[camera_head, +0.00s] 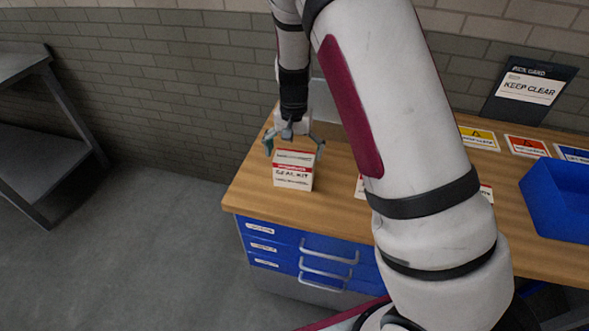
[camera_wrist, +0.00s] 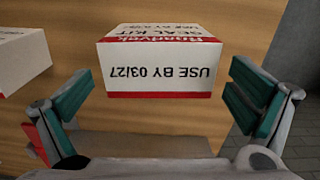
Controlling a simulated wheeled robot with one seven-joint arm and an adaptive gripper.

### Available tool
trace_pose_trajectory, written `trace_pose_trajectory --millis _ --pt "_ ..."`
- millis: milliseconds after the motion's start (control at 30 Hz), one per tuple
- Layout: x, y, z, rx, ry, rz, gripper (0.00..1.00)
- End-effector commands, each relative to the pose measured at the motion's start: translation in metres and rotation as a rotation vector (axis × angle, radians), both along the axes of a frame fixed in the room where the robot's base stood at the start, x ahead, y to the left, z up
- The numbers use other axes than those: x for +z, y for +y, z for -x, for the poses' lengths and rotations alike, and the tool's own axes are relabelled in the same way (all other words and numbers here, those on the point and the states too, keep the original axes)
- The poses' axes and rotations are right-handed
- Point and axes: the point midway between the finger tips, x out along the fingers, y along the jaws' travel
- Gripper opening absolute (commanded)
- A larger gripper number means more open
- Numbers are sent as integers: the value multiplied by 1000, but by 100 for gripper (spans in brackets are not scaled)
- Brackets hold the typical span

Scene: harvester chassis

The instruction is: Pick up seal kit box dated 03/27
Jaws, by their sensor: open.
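A white box with red bands (camera_wrist: 158,74) stands on the wooden workbench. In the wrist view its face reads "USE BY 03/27" and its top reads "SEAL KIT", both upside down. In the head view the same kind of box (camera_head: 293,172) stands near the bench's left end. My gripper (camera_head: 292,148) is open just above and behind it in the head view. In the wrist view the gripper's teal fingers (camera_wrist: 158,104) lie on either side of the box, with gaps. The box is not held.
Another white box (camera_wrist: 22,60) stands to the left in the wrist view. The bench top (camera_head: 245,188) has blue drawers (camera_head: 300,258) below. A blue bin (camera_head: 560,200), warning cards (camera_head: 478,138) and a "KEEP CLEAR" sign (camera_head: 528,88) are at right. My arm hides the bench's middle.

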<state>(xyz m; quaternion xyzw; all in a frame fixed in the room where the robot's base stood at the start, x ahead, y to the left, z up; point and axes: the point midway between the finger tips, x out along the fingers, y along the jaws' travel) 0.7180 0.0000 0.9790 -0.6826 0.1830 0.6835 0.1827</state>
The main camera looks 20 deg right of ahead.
Motion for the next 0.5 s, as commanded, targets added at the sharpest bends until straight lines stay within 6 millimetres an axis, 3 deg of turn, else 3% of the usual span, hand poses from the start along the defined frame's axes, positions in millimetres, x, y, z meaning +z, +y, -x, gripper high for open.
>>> trace_pose_trajectory --millis 267,500 --pt "-20 0 0 0 0 0 100" --pt "-50 -2 1 0 3 1 100"
